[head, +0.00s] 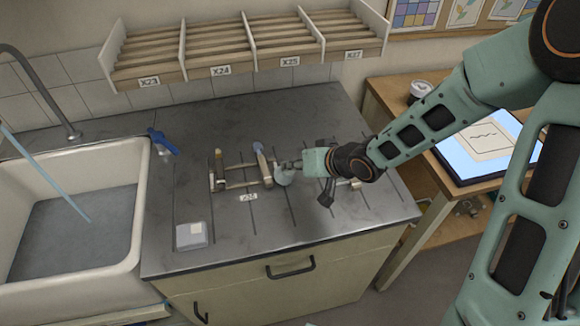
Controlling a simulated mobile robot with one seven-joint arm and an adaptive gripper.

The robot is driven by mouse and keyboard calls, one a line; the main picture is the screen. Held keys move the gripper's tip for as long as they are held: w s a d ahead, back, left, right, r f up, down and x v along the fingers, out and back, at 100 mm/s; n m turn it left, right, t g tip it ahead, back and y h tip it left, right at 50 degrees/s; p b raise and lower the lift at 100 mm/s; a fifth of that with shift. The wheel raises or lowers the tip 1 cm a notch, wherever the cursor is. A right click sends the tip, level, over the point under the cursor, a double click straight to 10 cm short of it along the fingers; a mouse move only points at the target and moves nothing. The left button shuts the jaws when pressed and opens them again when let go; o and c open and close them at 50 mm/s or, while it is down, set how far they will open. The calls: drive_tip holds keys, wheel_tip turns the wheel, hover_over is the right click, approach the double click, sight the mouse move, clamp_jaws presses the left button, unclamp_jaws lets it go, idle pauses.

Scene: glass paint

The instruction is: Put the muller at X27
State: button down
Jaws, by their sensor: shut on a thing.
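The X27 label (352,55) is on the front edge of the rightmost bay of the wall shelf. The slatted part of that bay (345,32) looks empty.
The small rack (238,184) with upright pieces stands by the X26 label (248,198). A pale block (191,236) and a blue tool (162,142) lie left. The sink (75,210) is far left. A light table (485,150) stands right.

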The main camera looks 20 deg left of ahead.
drive_tip(key=shift+d, duration=0.1)
drive_tip(key=shift+f, duration=0.1)
drive_tip(key=c, duration=2.3)
unclamp_jaws()
drive_tip(key=shift+f, duration=0.1)
drive_tip(key=o, duration=0.5)
